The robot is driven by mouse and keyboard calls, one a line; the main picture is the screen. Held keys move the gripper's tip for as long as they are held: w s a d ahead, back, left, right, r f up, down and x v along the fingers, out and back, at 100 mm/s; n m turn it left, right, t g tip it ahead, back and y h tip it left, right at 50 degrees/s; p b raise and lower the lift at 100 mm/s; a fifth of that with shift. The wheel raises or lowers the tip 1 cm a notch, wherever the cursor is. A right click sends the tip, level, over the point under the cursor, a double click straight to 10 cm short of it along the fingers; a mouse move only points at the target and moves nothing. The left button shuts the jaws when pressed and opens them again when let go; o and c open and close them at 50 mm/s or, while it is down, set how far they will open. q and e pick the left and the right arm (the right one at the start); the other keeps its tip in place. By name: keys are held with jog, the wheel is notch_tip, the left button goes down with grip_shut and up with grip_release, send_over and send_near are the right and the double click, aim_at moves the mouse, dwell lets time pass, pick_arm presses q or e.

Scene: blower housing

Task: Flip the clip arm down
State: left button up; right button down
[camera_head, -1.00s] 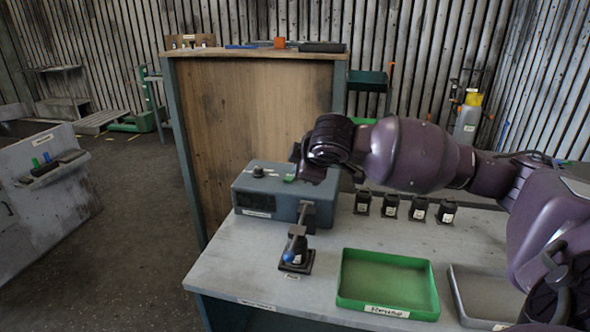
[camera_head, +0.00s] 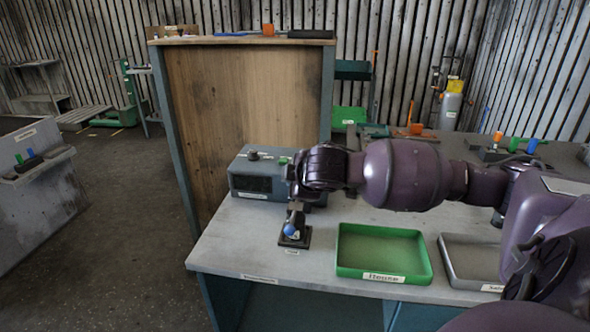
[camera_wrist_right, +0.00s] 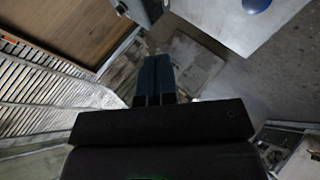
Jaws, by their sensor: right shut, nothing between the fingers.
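The clip is a small black base with a blue ball knob (camera_head: 291,230) near the front left of the grey table. A grey upright piece rises behind the knob, partly hidden by my right gripper (camera_head: 296,207). The right gripper hangs from the wrist just above and behind the knob; contact cannot be told. In the right wrist view its fingers (camera_wrist_right: 158,77) are shut together with nothing between them. The blue knob (camera_wrist_right: 256,4) shows there at the top right edge, apart from the fingertips. My left gripper is out of view.
A grey box (camera_head: 257,178) with a dark panel stands behind the clip. A green tray (camera_head: 383,275) and a grey tray (camera_head: 470,284) lie to the right. A tall wooden panel (camera_head: 245,115) stands at the back. The table's left edge is close to the clip.

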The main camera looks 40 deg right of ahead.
aim_at(292, 232)
jog(key=shift+t+h, duration=0.5)
jog(key=shift+t, duration=0.1)
jog(key=s+a+f, duration=0.1)
jog(key=f, duration=0.2)
jog(key=a+f+b, duration=0.1)
jog(key=f, duration=0.3)
jog(key=s+a+f, duration=0.1)
jog(key=f, duration=0.3)
jog(key=shift+s+b, duration=0.35)
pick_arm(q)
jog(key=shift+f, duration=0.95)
pick_arm(e)
jog(key=shift+s+f, duration=0.15)
jog(key=shift+f, duration=0.15)
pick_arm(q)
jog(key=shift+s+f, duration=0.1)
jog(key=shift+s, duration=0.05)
pick_arm(e)
jog(key=shift+f, duration=0.1)
